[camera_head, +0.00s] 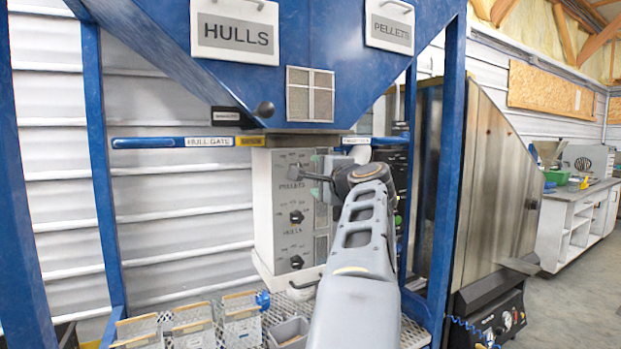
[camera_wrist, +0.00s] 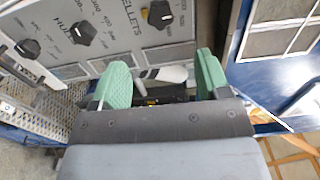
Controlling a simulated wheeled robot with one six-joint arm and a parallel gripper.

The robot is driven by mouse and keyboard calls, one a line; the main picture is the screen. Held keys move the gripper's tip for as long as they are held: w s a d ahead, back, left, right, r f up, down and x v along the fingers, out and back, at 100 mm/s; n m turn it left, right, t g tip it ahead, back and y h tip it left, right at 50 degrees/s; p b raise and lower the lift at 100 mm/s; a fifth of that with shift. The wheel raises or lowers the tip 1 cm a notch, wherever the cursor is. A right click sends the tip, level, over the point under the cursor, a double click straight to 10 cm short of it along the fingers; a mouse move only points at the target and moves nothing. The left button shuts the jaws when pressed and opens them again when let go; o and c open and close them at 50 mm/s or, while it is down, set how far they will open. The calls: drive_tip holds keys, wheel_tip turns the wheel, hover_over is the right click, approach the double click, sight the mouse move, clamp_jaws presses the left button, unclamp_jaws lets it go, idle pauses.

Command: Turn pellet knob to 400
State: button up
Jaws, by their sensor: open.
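The white-grey control panel (camera_head: 265,205) under the blue hopper carries dark knobs with printed scales and the labels PELLETS and HULLS. In the head view, a knob (camera_head: 296,216) lies below the PELLETS label and another knob (camera_head: 296,262) lies lower. In the wrist view, three knobs show: one with a yellowish part (camera_wrist: 160,14) at top centre, a black one (camera_wrist: 82,33) and one at far left (camera_wrist: 28,48). I cannot tell their settings. My gripper (camera_wrist: 162,78) is open and empty, its green fingers apart, near the panel's upper part and touching no knob.
The blue hopper (camera_head: 160,30) with HULLS and PELLETS signs hangs above. Small bins (camera_head: 193,325) stand on the mesh platform below. A metal-sided machine (camera_head: 495,180) stands right; the floor beyond is clear.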

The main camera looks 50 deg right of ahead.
drive_tip(key=shift+s+a, duration=0.3)
drive_tip(key=shift+s, duration=0.35)
wheel_tip(320, 180, down, 9)
drive_tip(key=d+n+g, duration=0.1)
drive_tip(key=n+g, duration=0.1)
drive_tip(key=g, duration=0.1)
drive_tip(key=w+a+f+n+g+y+p, duration=0.2)
drive_tip(key=a+f+n+g+y+p, duration=0.4)
drive_tip(key=a+f, duration=0.6)
drive_tip(key=s+a+f+n+g+p, duration=0.2)
drive_tip(key=a+n+p, duration=0.3)
drive_tip(key=a, duration=0.6)
drive_tip(key=s+a+f+n+g+p, duration=0.2)
drive_tip(key=s+a+n+p, duration=0.2)
drive_tip(key=a+n, duration=0.5)
drive_tip(key=a+p, duration=0.1)
drive_tip(key=a, duration=0.2)
drive_tip(key=shift+a+n+y, duration=0.3)
drive_tip(key=shift+y, duration=0.1)
drive_tip(key=shift+a+r, duration=0.1)
drive_tip(key=shift+a, duration=0.1)
drive_tip(key=shift+c, duration=0.3)
